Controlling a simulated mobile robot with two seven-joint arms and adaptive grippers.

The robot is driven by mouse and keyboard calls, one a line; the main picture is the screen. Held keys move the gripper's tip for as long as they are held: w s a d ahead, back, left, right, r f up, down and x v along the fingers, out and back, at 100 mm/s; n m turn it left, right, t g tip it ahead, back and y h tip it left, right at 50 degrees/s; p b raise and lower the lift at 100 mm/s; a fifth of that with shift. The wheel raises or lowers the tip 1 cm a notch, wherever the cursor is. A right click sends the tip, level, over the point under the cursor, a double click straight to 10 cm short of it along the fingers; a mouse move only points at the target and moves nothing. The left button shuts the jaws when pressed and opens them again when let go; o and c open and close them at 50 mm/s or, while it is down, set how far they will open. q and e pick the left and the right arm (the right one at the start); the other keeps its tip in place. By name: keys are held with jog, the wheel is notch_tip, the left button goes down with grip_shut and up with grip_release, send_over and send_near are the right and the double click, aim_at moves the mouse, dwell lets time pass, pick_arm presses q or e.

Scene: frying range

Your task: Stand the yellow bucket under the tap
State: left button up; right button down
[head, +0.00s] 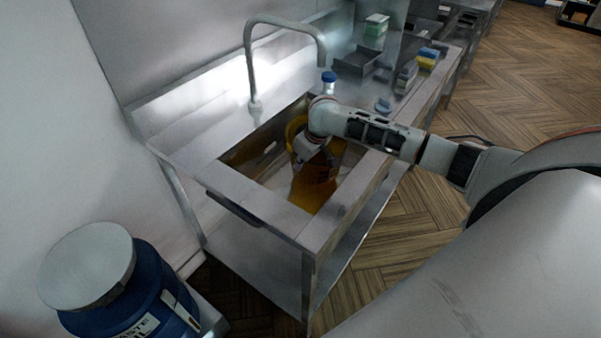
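The yellow bucket (293,130) is in the sink basin (238,152), partly hidden behind my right wrist and gripper. An orange-yellow patch (314,188) shows below it in the basin; I cannot tell whether it is bucket or reflection. The tap (251,65) rises from the back edge of the sink, its spout arching to the right and ending above and behind my wrist. My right gripper (308,158) reaches down into the basin at the bucket. Its fingers are small and dark, and I cannot tell whether they grip it. My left gripper is out of view.
A blue-capped bottle (328,84) stands behind the basin. A dark tray (357,62), a green-and-white box (376,24) and sponges (427,58) are on the counter to the right. A blue drum (130,292) stands at lower left.

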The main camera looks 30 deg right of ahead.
aim_at(301, 171)
jog(key=shift+f, duration=2.1)
jog(key=c, duration=2.3)
grip_release()
jog(key=v, duration=1.2)
jog(key=shift+a, duration=0.1)
